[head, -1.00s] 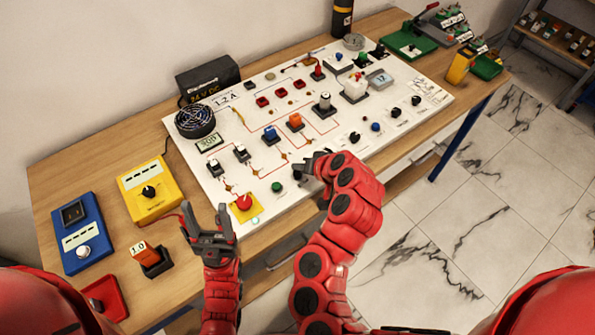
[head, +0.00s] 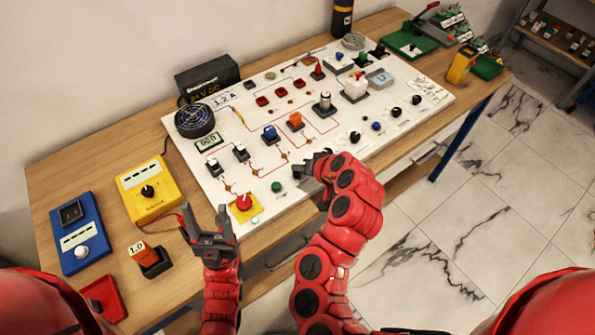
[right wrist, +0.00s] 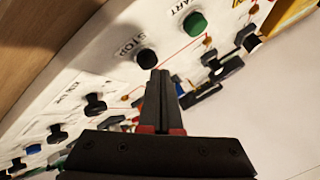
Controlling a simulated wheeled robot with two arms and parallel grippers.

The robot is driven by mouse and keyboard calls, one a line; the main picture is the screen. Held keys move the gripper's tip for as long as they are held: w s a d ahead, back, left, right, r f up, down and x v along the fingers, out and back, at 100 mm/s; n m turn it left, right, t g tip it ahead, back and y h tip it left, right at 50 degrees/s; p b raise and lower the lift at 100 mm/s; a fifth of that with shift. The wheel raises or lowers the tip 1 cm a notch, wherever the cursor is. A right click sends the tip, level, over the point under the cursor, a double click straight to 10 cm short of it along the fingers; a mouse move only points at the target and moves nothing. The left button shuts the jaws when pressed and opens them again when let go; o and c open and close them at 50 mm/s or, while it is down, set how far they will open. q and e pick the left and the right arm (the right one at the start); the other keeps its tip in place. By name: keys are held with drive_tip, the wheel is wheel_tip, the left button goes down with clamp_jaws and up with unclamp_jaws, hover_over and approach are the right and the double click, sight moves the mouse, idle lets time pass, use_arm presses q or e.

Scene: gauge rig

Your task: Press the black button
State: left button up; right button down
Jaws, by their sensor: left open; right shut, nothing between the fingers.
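The black button (right wrist: 147,58), labelled STOP, shows on the white panel in the right wrist view, beside the green START button (right wrist: 194,22). My right gripper (right wrist: 160,76) is shut and empty, with its tips right by the black button; I cannot tell whether they touch it. In the head view my right gripper (head: 301,172) is at the panel's front edge, right of the green button (head: 277,187), and it hides the black button. My left gripper (head: 205,212) is open and empty, left of the yellow-based red button.
The white panel (head: 340,120) carries several switches, knobs and lamps, a fan (head: 194,120) and a small readout (head: 208,142). A red mushroom button (head: 243,202) is near my left gripper. A yellow meter box (head: 150,189) and a blue box (head: 80,233) stand at the left.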

sight(299, 175)
drive_tip(key=shift+s+f+b, duration=0.15)
drive_tip(key=shift+f+b, duration=0.45)
drive_tip(key=shift+f, duration=0.1)
idle(0.6)
drive_tip(key=shift+r, duration=0.1)
drive_tip(key=shift+r+p, duration=0.3)
drive_tip(key=shift+r, duration=0.05)
drive_tip(key=shift+w+r+p, duration=0.3)
drive_tip(key=shift+r+p, duration=0.05)
drive_tip(key=shift+r, duration=0.2)
drive_tip(key=shift+r+p, duration=1.55)
drive_tip(key=shift+r, duration=1)
drive_tip(key=shift+s, duration=0.1)
